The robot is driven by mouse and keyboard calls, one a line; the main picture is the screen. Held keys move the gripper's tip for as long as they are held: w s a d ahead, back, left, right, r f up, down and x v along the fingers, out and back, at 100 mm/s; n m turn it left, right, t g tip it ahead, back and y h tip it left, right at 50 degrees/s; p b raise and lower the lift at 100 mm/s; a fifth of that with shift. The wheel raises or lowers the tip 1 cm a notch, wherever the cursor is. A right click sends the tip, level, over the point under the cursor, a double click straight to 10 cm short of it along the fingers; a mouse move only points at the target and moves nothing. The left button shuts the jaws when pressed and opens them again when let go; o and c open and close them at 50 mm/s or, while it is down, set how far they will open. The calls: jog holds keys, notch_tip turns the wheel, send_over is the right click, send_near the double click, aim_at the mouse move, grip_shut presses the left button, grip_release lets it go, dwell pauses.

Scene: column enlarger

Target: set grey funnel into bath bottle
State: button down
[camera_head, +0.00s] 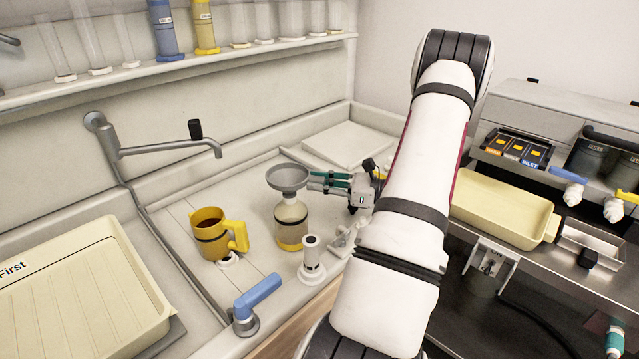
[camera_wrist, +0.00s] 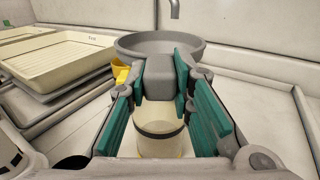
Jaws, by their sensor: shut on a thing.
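The grey funnel (camera_head: 287,176) is directly over the mouth of the bath bottle (camera_head: 290,226), a pale bottle with a dark band and yellowish lower part. The funnel looks upright and lined up with the neck; I cannot tell whether its stem is inside or how far down it sits. My gripper (camera_head: 314,182) reaches in from the right, shut on a grey block at the funnel's side. In the wrist view, the funnel's bowl (camera_wrist: 160,45) shows beyond the green-padded fingers (camera_wrist: 166,84), and the bottle (camera_wrist: 160,140) shows below them, standing upright.
A yellow mug (camera_head: 208,238) with dark liquid stands left of the bottle. A white cylindrical fitting (camera_head: 312,260) and a blue-handled tap (camera_head: 258,298) are in front. A grey swivel spout (camera_head: 170,147) reaches over from behind. A cream tray (camera_head: 75,290) lies at left.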

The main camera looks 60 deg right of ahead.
jog(key=shift+f, duration=0.15)
jog(key=c, duration=1.1)
grip_release()
jog(key=shift+s+d, duration=0.1)
jog(key=shift+s, duration=0.15)
jog(key=shift+s+d, duration=0.1)
jog(key=shift+s, duration=0.25)
jog(key=shift+p+v, duration=0.55)
jog(key=shift+v, duration=0.45)
jog(key=shift+s, duration=0.35)
jog(key=shift+s+d, duration=0.1)
jog(key=shift+s, duration=0.15)
